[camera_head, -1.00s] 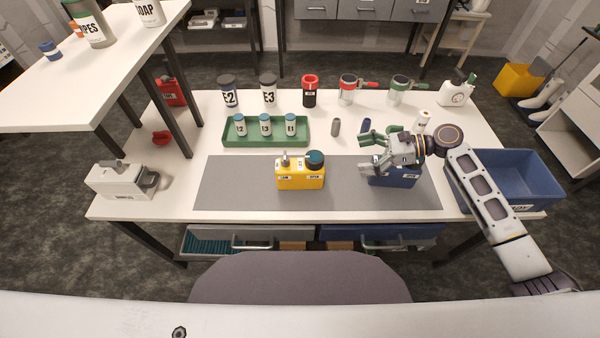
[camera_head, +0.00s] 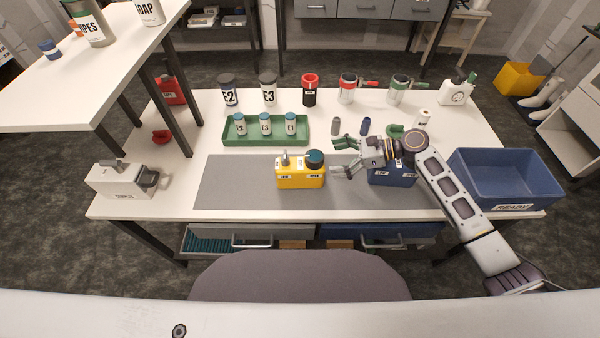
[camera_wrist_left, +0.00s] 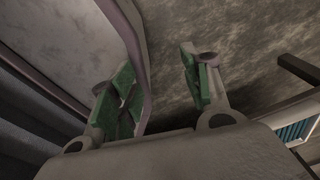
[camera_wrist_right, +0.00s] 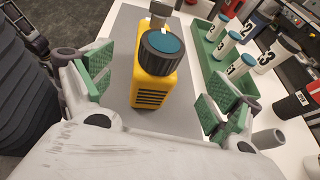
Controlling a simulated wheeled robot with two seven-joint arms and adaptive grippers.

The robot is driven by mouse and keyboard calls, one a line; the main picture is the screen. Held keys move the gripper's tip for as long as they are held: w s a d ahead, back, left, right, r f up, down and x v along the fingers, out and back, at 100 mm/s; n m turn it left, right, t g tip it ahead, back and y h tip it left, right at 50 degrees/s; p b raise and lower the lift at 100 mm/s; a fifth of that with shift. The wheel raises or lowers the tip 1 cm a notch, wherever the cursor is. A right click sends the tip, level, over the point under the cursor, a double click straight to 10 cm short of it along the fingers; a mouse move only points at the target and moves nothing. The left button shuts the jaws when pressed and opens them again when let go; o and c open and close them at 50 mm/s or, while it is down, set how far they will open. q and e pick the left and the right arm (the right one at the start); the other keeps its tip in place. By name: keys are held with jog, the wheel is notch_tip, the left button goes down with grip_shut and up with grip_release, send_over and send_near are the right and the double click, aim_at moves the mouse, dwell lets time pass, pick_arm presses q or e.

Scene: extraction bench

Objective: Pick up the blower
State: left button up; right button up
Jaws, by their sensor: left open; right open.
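A yellow boxy unit (camera_head: 300,177) with a dark teal-topped knob and a grey fitting stands on the grey mat (camera_head: 240,185); no label readable here names it the blower. In the right wrist view the yellow unit (camera_wrist_right: 150,90) lies ahead, between my open fingers but beyond them. My right gripper (camera_head: 340,158) is open and empty, just right of the yellow unit and apart from it. A similar blue unit (camera_head: 392,179) is partly hidden beneath my right arm. My left gripper (camera_wrist_left: 155,78) is open and empty, away from the bench top.
A green tray (camera_head: 235,142) with several small bottles stands behind the mat. Larger jars line the back. A blue READY bin (camera_head: 505,185) is at the right, a white device (camera_head: 122,180) at the left. The mat's left part is clear.

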aim_at(319, 160)
jog(key=shift+x, duration=2.9)
jog(key=shift+c, duration=0.5)
jog(key=c, duration=1.7)
jog(key=shift+c, duration=0.2)
jog(key=shift+r+p, duration=0.35)
jog(key=shift+r, duration=4.7)
jog(key=shift+f, duration=0.2)
jog(key=shift+f+b, duration=0.35)
jog(key=shift+f, duration=4.45)
